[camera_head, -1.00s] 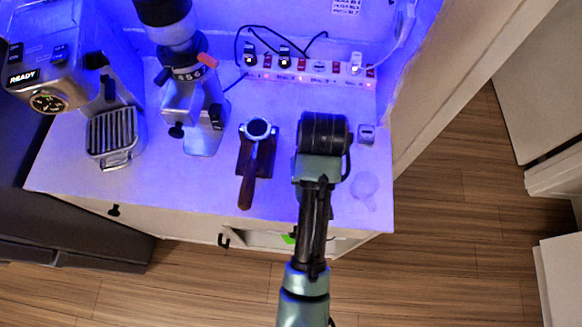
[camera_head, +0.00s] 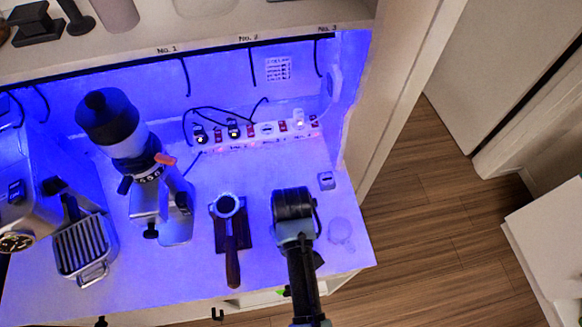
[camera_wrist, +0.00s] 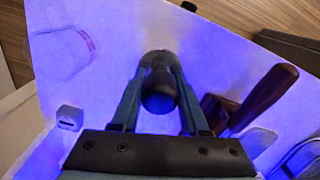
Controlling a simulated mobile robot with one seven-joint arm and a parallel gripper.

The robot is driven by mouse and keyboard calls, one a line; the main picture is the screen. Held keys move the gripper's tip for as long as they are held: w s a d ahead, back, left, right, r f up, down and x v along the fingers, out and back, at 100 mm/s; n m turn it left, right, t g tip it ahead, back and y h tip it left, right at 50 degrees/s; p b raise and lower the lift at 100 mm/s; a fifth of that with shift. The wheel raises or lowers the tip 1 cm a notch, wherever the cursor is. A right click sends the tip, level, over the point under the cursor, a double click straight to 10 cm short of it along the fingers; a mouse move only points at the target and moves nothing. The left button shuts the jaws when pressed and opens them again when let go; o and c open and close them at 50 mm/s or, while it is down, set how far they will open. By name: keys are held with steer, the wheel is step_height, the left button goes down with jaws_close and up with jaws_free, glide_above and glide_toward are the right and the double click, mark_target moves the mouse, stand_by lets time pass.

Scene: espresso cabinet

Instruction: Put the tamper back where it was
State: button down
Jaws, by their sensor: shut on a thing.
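The tamper (camera_wrist: 160,98) is a dark, rounded piece between the fingers of my gripper (camera_wrist: 158,66) in the wrist view. My gripper is shut on it above the white counter. Whether the tamper touches the counter I cannot tell. In the head view my gripper (camera_head: 294,212) is over the counter's right part, right of the portafilter, and its hand hides the tamper. A dark tamper-shaped item (camera_head: 78,18) stands on the upper shelf (camera_head: 140,52) at the left.
The portafilter (camera_head: 229,206) lies in its dark holder, close beside my gripper; its wooden handle shows in the wrist view (camera_wrist: 264,98). The grinder (camera_head: 125,135) and espresso machine (camera_head: 25,195) stand left. A power strip (camera_head: 262,134) runs along the back. A small box (camera_head: 326,180) is right.

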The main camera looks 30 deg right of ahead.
steer(key=shift+f, duration=0.7)
steer(key=shift+f, duration=0.2)
steer(key=shift+c, duration=2.1)
jaws_free()
steer(key=shift+r, duration=0.15)
step_height(320, 180, up, 12)
steer(key=shift+r+b, duration=0.1)
steer(key=shift+b, duration=0.25)
